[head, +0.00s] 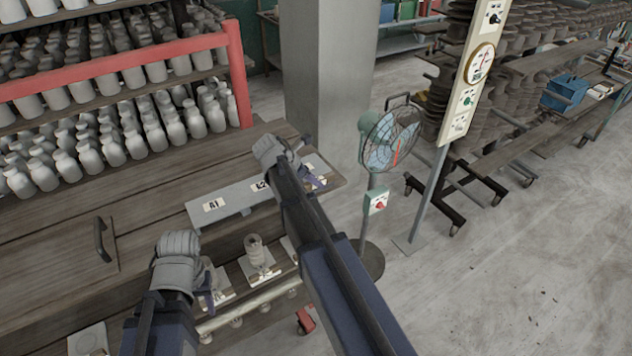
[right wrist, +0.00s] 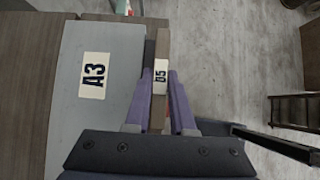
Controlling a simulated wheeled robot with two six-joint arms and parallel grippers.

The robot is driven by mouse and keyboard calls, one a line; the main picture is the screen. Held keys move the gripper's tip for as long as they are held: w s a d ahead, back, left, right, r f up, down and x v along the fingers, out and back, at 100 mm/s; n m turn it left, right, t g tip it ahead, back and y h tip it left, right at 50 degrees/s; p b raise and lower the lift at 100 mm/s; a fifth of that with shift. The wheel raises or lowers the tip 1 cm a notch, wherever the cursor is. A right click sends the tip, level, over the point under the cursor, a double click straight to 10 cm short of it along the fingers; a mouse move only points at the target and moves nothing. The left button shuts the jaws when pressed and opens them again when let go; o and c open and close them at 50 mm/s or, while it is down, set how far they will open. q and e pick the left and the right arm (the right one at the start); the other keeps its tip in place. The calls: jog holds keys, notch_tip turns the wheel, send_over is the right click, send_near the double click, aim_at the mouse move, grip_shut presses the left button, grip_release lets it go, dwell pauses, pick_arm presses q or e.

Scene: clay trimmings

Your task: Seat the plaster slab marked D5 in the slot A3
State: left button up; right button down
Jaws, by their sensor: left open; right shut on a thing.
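The plaster slab marked D5 (right wrist: 160,77) shows in the right wrist view as a narrow brown strip with a white label. My right gripper (right wrist: 160,85) is shut on it, one purple finger on each side. The grey rack (right wrist: 118,45) with the A3 label (right wrist: 93,76) lies just left of the slab. A dark strip runs between them; I cannot tell whether the slab is in the slot. In the head view my right gripper (head: 316,182) is at the grey rack's (head: 232,204) right end, partly hidden by my arm. My left gripper (head: 208,298) is open, lower left, below the rack.
The rack lies on a wooden bench (head: 160,190), with A1 (head: 213,204) and another label beside it. A spindle-like piece (head: 256,252) and small plates stand below the rack. A fan (head: 390,140) stands right of the bench. Shelves of bottles stand behind.

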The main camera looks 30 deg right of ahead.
jog(key=shift+w, duration=0.15)
jog(key=c, duration=0.7)
grip_release()
jog(key=shift+r, duration=0.1)
jog(key=shift+r, duration=0.1)
jog(key=shift+a+r+p, duration=0.2)
jog(key=shift+r+p, duration=0.15)
jog(key=shift+p, duration=0.2)
jog(key=a, duration=0.4)
jog(key=s+a, duration=0.1)
jog(key=a, duration=0.7)
jog(key=shift+s+a, duration=0.15)
jog(key=shift+s, duration=0.05)
jog(key=shift+f, duration=0.1)
